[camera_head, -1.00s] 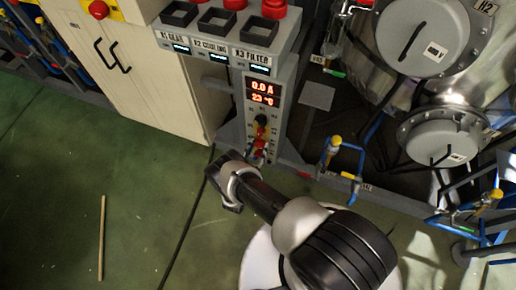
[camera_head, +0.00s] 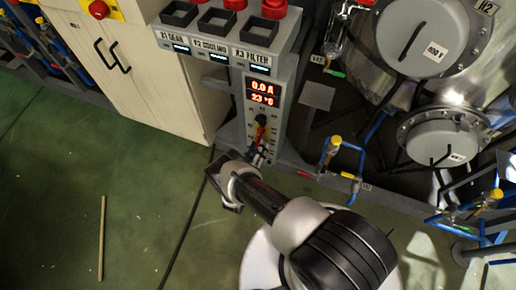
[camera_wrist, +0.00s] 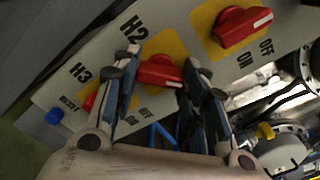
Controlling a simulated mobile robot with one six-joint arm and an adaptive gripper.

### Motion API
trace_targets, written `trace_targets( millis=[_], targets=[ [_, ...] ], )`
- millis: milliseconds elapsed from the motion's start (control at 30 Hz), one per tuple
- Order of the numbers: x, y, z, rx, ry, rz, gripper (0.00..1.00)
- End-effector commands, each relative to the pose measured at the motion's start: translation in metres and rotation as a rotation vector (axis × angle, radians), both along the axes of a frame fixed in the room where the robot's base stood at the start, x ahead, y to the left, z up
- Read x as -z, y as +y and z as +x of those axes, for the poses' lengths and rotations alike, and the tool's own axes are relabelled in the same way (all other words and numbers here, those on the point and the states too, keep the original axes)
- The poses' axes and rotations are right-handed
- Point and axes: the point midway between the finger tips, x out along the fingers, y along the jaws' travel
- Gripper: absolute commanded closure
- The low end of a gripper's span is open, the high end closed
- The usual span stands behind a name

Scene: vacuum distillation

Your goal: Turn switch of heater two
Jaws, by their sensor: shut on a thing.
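The heater two switch is a red knob (camera_wrist: 158,74) on a yellow plate beside the label "H2" in the wrist view. My gripper (camera_wrist: 164,68) has one finger on each side of this knob and is shut on it. Part of the knob is hidden by the fingers. The control panel (camera_head: 283,120) stands upright in the head view, its display (camera_head: 263,91) reading 0.0 A and 23 °C. My gripper (camera_head: 258,154) is at the lower part of that panel, and the fingers are small there.
Another red knob (camera_wrist: 240,25) with ON and OFF marks lies to the upper right. A red knob (camera_wrist: 91,101) near "H3" is partly hidden by a finger. A blue button (camera_wrist: 54,117) is at lower left. Blue pipes with a yellow-topped valve (camera_head: 335,142) stand right of the panel.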

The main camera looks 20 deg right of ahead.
Motion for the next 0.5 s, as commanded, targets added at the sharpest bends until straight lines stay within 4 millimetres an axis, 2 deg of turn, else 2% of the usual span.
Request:
trace_targets(
  millis=[500],
  targets=[
    [0.0004, 0.0000, -0.0004, -0.001, 0.286, -0.393, 0.84]
  ],
)
